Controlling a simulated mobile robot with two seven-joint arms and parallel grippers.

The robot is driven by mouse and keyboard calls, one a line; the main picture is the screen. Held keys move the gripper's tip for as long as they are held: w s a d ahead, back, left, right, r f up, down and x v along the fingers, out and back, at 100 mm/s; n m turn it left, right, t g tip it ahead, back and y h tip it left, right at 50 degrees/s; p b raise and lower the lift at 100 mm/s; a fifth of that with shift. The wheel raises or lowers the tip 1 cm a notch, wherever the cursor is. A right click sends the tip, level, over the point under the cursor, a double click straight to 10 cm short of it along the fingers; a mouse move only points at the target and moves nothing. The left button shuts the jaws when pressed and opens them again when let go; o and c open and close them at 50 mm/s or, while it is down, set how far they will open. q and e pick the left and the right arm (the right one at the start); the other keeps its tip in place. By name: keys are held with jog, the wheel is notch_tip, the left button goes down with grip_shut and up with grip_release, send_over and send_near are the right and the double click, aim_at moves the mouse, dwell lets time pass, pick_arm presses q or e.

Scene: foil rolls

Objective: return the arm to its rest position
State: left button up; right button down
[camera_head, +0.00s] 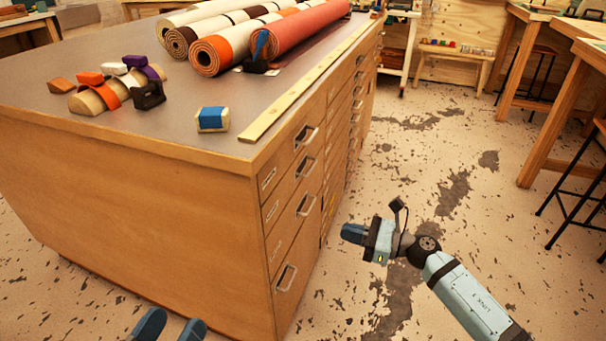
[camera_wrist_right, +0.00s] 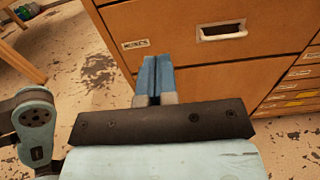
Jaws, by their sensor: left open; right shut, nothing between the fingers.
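My right arm (camera_head: 466,296) comes in from the lower right in the head view. Its gripper (camera_head: 352,233) is beside the right face of the wooden drawer cabinet (camera_head: 150,190), over the floor and below the cabinet top. In the right wrist view the blue fingers (camera_wrist_right: 155,75) are together with nothing between them, in front of a drawer face. My left gripper (camera_head: 172,326) shows only its two blue fingertips at the bottom edge of the head view, apart and empty, in front of the cabinet. The rest of the left arm is out of view.
Several rolls (camera_head: 240,42) lie at the back of the cabinet top. A blue and cream block (camera_head: 213,119) sits near its front edge, and smaller pieces (camera_head: 105,92) lie at left. Drawer handles (camera_head: 306,204) stick out on the right face. The floor (camera_head: 420,150) to the right is open.

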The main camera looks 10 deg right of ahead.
jog(key=s+a+r+n+t+h+p, duration=0.1)
jog(key=s+a+r+n+t+h, duration=0.15)
jog(key=s+a+r+n, duration=0.4)
jog(key=s+a+r+n+t+h+p, duration=0.1)
jog(key=s+r+n+t, duration=0.2)
jog(key=s+n, duration=0.65)
jog(key=s+a+r+n+t+h+p, duration=0.15)
jog(key=s+a+r+n, duration=0.3)
jog(key=n, duration=0.75)
pick_arm(q)
jog(key=a+r+g+y+p, duration=0.1)
jog(key=a+r+y+p, duration=0.2)
jog(key=r+p, duration=1.05)
jog(key=s+a+f+g+y+p, duration=0.3)
jog(key=s+a+g+p, duration=0.1)
jog(key=p, duration=1.9)
jog(key=shift+s+a+f+n, duration=0.15)
jog(key=shift+a+f+n, duration=0.15)
jog(key=shift+a, duration=0.35)
pick_arm(e)
jog(key=s+d+r+g+h, duration=0.4)
jog(key=d+r+g+h, duration=0.2)
jog(key=d, duration=0.2)
jog(key=shift+d+r+h, duration=0.3)
jog(key=shift+h, duration=0.1)
